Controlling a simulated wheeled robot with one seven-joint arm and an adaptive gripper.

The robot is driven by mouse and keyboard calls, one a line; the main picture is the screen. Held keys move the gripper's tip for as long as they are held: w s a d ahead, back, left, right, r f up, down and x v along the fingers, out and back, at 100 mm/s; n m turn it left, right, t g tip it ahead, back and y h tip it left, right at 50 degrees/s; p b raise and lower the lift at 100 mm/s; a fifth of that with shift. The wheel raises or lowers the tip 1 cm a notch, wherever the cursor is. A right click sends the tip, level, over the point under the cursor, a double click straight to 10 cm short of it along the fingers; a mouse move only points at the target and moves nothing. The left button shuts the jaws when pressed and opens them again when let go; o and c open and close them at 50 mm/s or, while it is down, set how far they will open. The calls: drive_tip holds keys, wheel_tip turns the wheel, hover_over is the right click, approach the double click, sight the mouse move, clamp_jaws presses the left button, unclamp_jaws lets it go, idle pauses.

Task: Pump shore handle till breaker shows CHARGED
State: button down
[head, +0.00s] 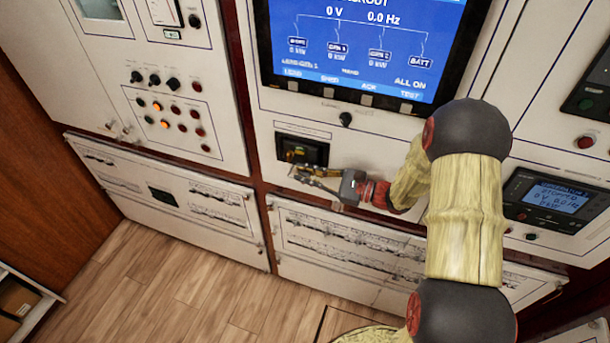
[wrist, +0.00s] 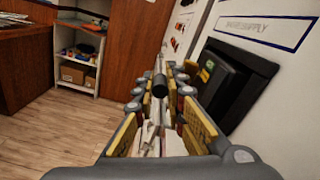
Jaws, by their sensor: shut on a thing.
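The shore breaker (head: 316,152) is a black unit set in the white panel below the blue screen in the head view. In the wrist view the breaker (wrist: 232,84) is at right, under a framed label (wrist: 262,29) that appears to read "...SUPPLY". My gripper (head: 301,173) is in front of the breaker, reaching in from the right. In the wrist view my gripper (wrist: 160,78) is shut on a small dark handle end (wrist: 160,87) between the fingertips. The fingers hide most of the handle. The breaker's charge indicator is too small to read.
The blue screen (head: 365,40) is above, with a dark knob (head: 346,119) under it. Another panel with buttons and lit lamps (head: 165,124) is to the left. White lower panels (head: 165,195) stand below. The wooden floor (head: 150,285) is clear; a shelf (wrist: 78,55) stands farther off.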

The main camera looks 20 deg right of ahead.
drive_tip(key=shift+f, duration=0.15)
drive_tip(key=c, duration=1.9)
unclamp_jaws()
drive_tip(key=shift+o, duration=0.5)
drive_tip(key=shift+d, duration=0.15)
drive_tip(key=v, duration=1.2)
